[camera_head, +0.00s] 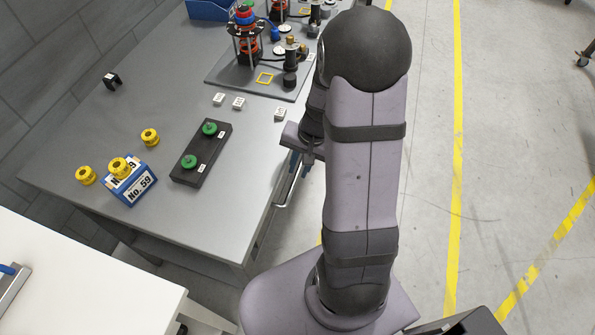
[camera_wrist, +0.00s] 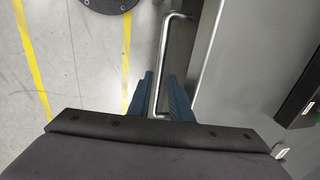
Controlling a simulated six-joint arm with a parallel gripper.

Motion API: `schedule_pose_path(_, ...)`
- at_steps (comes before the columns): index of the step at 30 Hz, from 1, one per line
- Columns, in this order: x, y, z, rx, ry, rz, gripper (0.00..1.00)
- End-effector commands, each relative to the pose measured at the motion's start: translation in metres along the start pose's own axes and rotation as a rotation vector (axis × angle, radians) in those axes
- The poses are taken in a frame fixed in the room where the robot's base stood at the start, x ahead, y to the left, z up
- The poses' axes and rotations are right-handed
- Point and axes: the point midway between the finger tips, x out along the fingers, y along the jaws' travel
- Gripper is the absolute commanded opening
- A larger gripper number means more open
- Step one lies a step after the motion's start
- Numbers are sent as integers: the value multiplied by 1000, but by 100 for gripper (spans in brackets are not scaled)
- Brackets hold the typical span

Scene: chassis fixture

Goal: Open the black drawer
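A silver bar handle (camera_wrist: 163,62) stands out from the side of the grey table in the wrist view. It also shows in the head view (camera_head: 291,187) below the table's right edge. The dark drawer front (camera_wrist: 205,45) behind it is seen only as a narrow strip, so its colour and whether it is shut are hard to tell. My gripper (camera_wrist: 160,82) has its two blue fingers apart, one on each side of the handle's near end. Gaps show between the fingers and the bar. In the head view my arm hides most of the gripper.
The grey table (camera_head: 130,95) carries a black block with green knobs (camera_head: 201,153), blue No. 59 boxes (camera_head: 131,187), yellow spools (camera_head: 150,137), small white cubes (camera_head: 239,103) and a plate with stacked parts (camera_head: 225,77). Open floor (camera_head: 500,150) lies to the right.

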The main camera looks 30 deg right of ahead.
Motion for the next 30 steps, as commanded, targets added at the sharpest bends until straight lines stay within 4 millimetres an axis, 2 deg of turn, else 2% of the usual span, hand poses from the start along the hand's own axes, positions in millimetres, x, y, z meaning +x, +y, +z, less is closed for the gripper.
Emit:
schedule_pose_path(3,15,0,0,1,-1,1,18)
schedule_pose_path(9,29,0,0,0,0,1,18)
schedule_pose_path(19,32,0,0,-1,2,1,18)
schedule_pose_path(20,32,0,0,-1,2,1,14)
schedule_pose_path(21,32,0,0,-1,1,1,4)
schedule_pose_path(22,32,0,0,-1,1,1,0)
schedule_pose_path(30,32,3,0,1,2,1,0)
